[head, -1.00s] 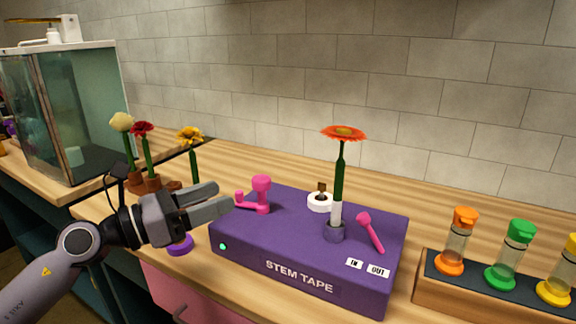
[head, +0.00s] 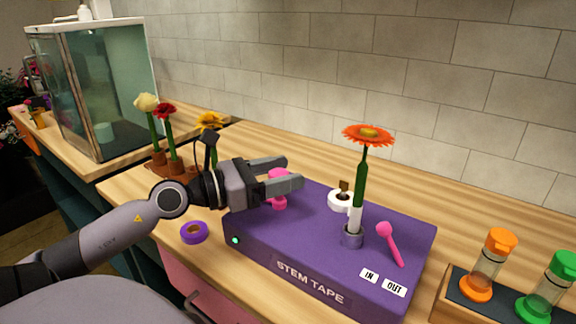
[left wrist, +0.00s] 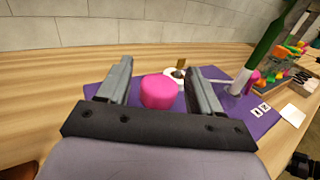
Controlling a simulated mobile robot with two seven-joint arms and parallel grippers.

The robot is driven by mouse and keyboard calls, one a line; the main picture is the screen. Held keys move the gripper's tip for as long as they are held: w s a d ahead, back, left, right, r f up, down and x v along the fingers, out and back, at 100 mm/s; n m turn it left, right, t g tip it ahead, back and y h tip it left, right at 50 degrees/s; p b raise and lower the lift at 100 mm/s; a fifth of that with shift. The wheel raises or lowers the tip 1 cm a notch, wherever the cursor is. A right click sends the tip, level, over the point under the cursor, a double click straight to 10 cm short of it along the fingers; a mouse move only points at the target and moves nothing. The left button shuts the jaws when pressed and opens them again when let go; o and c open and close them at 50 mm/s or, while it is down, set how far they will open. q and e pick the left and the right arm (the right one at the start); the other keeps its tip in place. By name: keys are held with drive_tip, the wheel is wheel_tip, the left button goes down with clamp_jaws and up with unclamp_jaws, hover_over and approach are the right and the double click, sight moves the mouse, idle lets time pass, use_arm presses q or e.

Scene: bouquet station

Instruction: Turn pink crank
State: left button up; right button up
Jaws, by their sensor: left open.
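The purple stem tape machine (head: 318,262) stands on the wooden counter. The pink crank (head: 278,204) is at its back left and is partly hidden behind my left gripper in the head view. My left gripper (head: 292,172) is open, and in the left wrist view the crank's pink knob (left wrist: 159,91) shows between its two fingers (left wrist: 160,84). I cannot tell whether the fingers touch it. A pink lever (head: 390,244) is at the machine's right. An orange flower (head: 368,135) stands upright in the grey holder (head: 352,238). My right gripper is not in view.
A white tape roll (head: 339,201) sits on the machine behind the flower. A purple ring (head: 194,232) lies on the counter at left. Potted flowers (head: 170,135) and a glass tank (head: 105,90) are farther left. A rack of capped bottles (head: 480,288) is at right.

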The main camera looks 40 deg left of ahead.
use_arm(q)
drive_tip(key=shift+x, duration=0.8)
